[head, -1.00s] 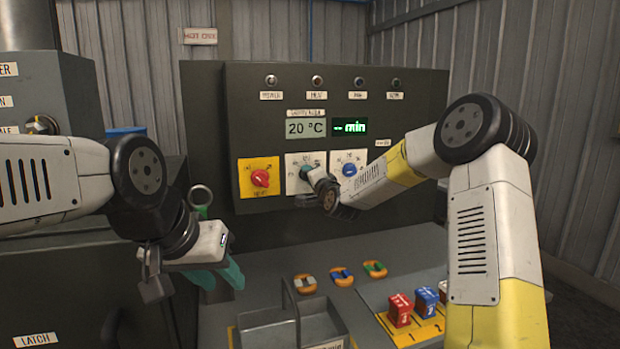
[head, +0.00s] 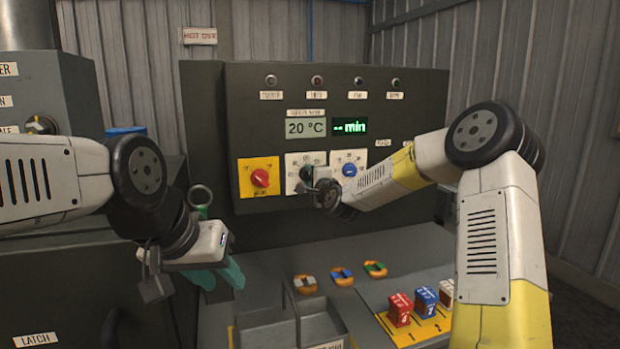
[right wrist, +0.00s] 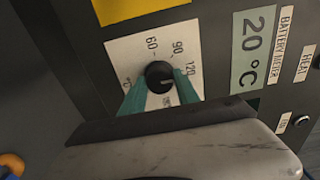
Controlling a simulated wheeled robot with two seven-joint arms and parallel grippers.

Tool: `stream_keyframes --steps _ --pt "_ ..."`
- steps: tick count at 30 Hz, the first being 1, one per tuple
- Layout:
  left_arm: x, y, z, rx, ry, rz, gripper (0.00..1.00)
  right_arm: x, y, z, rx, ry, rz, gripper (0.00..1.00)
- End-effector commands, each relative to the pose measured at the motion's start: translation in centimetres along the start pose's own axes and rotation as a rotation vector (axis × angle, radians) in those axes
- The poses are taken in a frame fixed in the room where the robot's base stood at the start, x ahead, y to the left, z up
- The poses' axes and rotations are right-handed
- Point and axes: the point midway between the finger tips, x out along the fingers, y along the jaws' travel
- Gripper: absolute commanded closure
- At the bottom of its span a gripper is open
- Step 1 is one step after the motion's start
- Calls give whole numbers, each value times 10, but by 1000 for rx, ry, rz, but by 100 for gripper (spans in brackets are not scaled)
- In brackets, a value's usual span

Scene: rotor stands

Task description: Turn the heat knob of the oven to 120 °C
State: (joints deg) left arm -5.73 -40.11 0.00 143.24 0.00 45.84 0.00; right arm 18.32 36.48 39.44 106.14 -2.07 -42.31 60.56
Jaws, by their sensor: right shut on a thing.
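The heat knob is a black round knob (right wrist: 159,76) on a white dial plate (right wrist: 125,48) marked 60, 90 and 120 in the right wrist view. In the head view the plate (head: 293,160) is the middle one on the panel, partly behind my right gripper (head: 305,180). The teal fingers of my right gripper (right wrist: 160,92) are shut on the knob, one on each side. A pale mark shows on the knob; I cannot tell which number it points at. The display (head: 306,128) reads 20 °C. My left gripper (head: 219,277) is open and empty, away from the panel.
A red knob (head: 260,178) on a yellow plate is left of the heat knob, and a blue knob (head: 350,170) is close on the right. Below, a grey tray (head: 265,334), several orange-based pieces and numbered blocks (head: 400,309) stand on the bench.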

Motion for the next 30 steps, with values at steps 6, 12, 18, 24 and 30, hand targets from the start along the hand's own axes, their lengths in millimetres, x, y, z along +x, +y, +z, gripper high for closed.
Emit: stream_keyframes --steps 6,12,18,24,30 --pt "0 0 0 0 0 0 64 0 2 0 0 0 4 100" --pt "0 0 0 0 0 0 64 0 1 0 -1 0 2 41" --pt "0 0 0 0 0 0 64 0 1 0 -1 0 1 41" --pt "0 0 0 0 0 0 64 -18 0 -1 -2 1 2 41" --pt "0 0 0 0 0 0 64 -54 1 -1 -3 1 3 41"
